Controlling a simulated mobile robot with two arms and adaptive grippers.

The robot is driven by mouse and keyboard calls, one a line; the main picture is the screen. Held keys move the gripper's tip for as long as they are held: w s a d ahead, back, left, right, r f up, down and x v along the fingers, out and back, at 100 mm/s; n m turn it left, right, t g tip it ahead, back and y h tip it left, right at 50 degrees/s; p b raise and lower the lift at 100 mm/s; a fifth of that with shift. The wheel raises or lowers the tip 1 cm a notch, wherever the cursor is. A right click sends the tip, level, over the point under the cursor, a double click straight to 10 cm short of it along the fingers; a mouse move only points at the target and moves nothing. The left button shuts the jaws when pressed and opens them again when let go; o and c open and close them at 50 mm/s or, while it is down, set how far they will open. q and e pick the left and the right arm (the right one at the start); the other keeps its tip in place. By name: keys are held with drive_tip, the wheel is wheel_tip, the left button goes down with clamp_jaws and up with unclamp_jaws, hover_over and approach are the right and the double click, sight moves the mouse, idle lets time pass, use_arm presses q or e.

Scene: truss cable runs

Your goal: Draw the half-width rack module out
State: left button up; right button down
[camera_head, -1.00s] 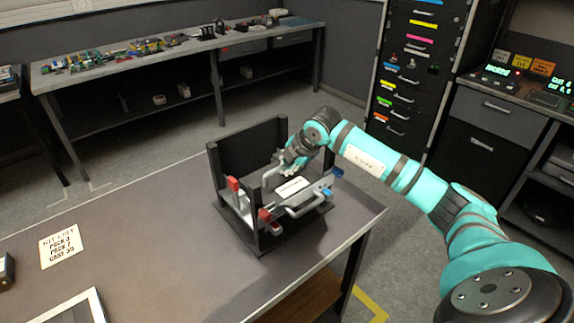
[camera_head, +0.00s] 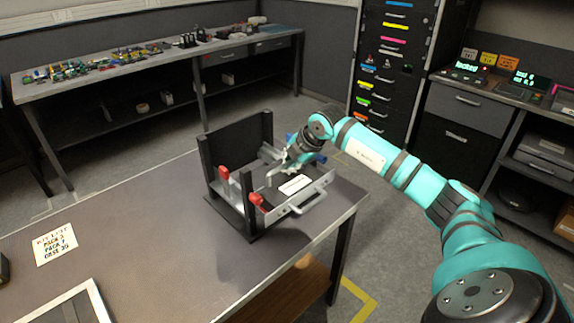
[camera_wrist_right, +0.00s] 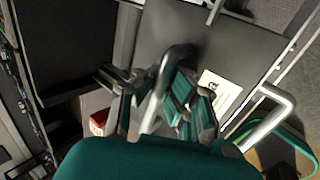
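The rack module (camera_head: 297,204) is a grey tray with a white label (camera_head: 296,184). It sits in a black open frame (camera_head: 231,143) on the table and reaches out of it toward the front right. A silver bar handle (camera_head: 308,207) is on its front edge; it also shows in the right wrist view (camera_wrist_right: 270,108). My right gripper (camera_head: 277,172) is above the module. In the right wrist view its fingers (camera_wrist_right: 157,95) close around a second silver handle (camera_wrist_right: 176,62); the contact itself is partly hidden. My left gripper is not in view.
Red levers (camera_head: 256,199) stand at the frame's left side and blue levers (camera_head: 318,157) behind the module at the right. A kit list (camera_head: 55,245) and a white-edged panel (camera_head: 70,305) lie on the table. The table's right edge is close by.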

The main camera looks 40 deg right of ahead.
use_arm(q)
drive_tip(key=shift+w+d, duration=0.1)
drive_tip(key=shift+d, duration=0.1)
use_arm(e)
drive_tip(key=shift+w+d, duration=0.1)
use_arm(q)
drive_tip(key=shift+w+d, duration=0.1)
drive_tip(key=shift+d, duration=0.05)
use_arm(e)
drive_tip(key=c, duration=1.4)
unclamp_jaws()
drive_tip(key=shift+s+r, duration=0.2)
drive_tip(key=shift+r, duration=0.05)
drive_tip(key=v, duration=1.1)
drive_tip(key=shift+r, duration=0.25)
drive_tip(key=shift+s, duration=0.15)
